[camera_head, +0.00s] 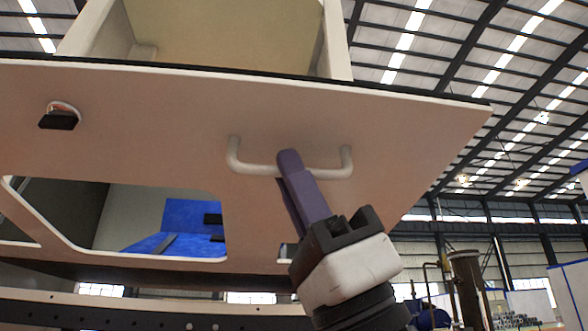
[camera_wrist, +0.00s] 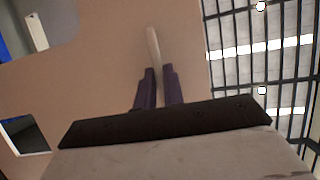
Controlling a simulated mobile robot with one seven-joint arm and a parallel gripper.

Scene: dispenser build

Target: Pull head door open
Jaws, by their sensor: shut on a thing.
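The head door (camera_head: 400,130) is a large pale panel with a white bar handle (camera_head: 242,166) on its face. The door tilts toward me at its lower edge, and an opening shows in its left part. My gripper (camera_head: 287,165), with purple fingers, is shut on the middle of the handle. In the wrist view the handle (camera_wrist: 153,45) runs between the two fingers (camera_wrist: 157,75), in front of the door's face (camera_wrist: 110,60). The fingers hide part of the handle.
A black connector with wires (camera_head: 58,120) sits on the door at the upper left. A blue part (camera_head: 175,225) shows through the opening. A pale box frame (camera_head: 335,45) stands above the door. To the right is open hall, with a dark pipe column (camera_head: 467,290) far off.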

